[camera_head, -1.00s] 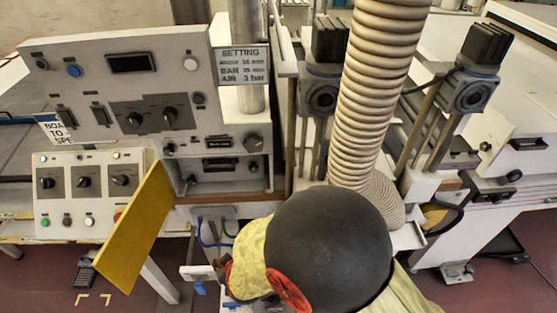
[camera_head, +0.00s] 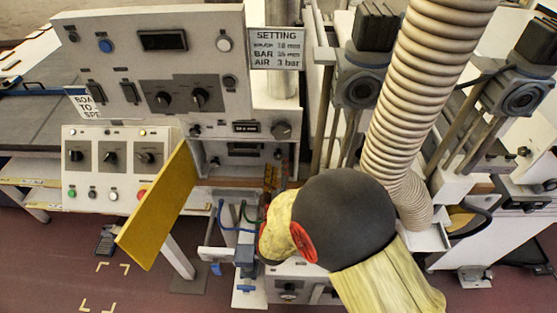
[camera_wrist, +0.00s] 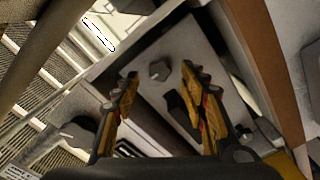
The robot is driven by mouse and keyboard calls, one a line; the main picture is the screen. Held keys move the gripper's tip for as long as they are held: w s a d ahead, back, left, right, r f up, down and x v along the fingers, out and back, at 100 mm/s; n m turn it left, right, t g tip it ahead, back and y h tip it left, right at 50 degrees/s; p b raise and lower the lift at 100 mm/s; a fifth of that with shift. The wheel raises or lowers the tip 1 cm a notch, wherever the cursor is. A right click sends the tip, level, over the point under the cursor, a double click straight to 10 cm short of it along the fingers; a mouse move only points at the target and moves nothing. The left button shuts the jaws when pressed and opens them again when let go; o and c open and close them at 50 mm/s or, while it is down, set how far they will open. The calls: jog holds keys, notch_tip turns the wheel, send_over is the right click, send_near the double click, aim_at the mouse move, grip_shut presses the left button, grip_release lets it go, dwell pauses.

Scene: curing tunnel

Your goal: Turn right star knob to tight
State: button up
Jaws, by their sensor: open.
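In the head view the right star knob (camera_head: 281,130) is a dark grey lobed knob at the right of a small counter display on the control cabinet. My gripper (camera_head: 270,178) is raised in front of the cabinet's lower right part, below that knob in the picture. In the wrist view my gripper (camera_wrist: 160,78) is open, with an orange finger on each side and nothing between the pads. A grey lobed knob (camera_wrist: 160,70) on a light plate shows beyond and between the fingertips, apart from them. I cannot tell for certain which knob this is, nor its setting.
A yellow panel (camera_head: 157,205) sticks out left of my arm. A ribbed hose (camera_head: 420,100) hangs at the right. A SETTING sign (camera_head: 277,48) stands above the knob. Blue and green cables (camera_head: 228,215) hang below the cabinet. In the wrist view a brown edge (camera_wrist: 262,60) runs at the right.

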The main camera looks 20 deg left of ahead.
aim_at(278, 158)
jog(key=shift+x, duration=1.75)
jog(key=shift+c, duration=0.6)
grip_shut()
